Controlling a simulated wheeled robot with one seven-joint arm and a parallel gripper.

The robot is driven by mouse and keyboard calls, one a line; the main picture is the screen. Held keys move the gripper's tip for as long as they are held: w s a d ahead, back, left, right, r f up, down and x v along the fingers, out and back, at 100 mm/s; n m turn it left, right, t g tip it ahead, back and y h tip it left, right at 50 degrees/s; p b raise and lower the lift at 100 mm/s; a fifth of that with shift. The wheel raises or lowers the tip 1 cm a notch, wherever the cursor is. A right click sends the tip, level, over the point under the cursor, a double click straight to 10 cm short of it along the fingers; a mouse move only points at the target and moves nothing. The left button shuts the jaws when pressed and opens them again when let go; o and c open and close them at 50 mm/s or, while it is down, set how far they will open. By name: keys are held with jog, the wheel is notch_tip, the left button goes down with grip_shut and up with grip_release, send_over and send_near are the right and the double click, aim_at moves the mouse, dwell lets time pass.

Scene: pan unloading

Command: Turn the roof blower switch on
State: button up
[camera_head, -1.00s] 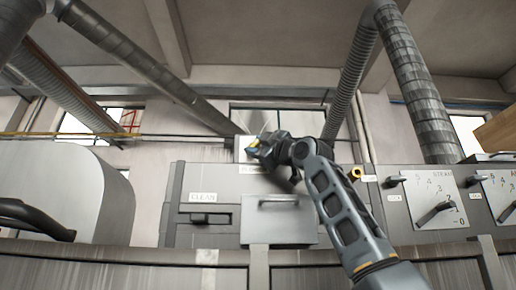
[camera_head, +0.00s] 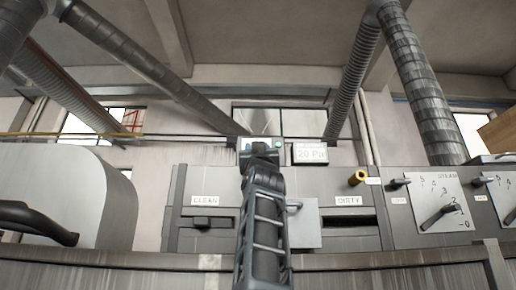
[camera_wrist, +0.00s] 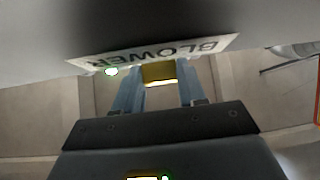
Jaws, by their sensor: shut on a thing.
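The blower switch panel (camera_wrist: 200,47) shows upside down in the wrist view, with a BLOWER label along its edge. A yellow switch knob (camera_wrist: 160,73) sticks out at the label. My gripper (camera_wrist: 161,86) has its two blue-grey fingers on either side of the knob and is shut on it.
A display (camera_head: 311,153) reading 20 Pa is just right of my gripper. Below are a grey cabinet with CLEAN (camera_head: 205,200) and DIRTY (camera_head: 348,201) labels and a grey plate (camera_head: 306,225). A steam dial panel (camera_head: 436,200) stands at right. Large ducts (camera_head: 415,80) run overhead.

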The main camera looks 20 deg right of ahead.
jog(key=shift+m+g+h, duration=0.3)
jog(key=shift+m+h, duration=0.8)
jog(key=o, duration=1.1)
jog(key=shift+c, duration=0.2)
jog(key=s+d+r+b, duration=0.3)
jog(key=s+d+r, duration=0.3)
jog(key=d+r, duration=0.4)
jog(key=shift+r+b, duration=0.35)
jog(key=shift+r, duration=0.15)
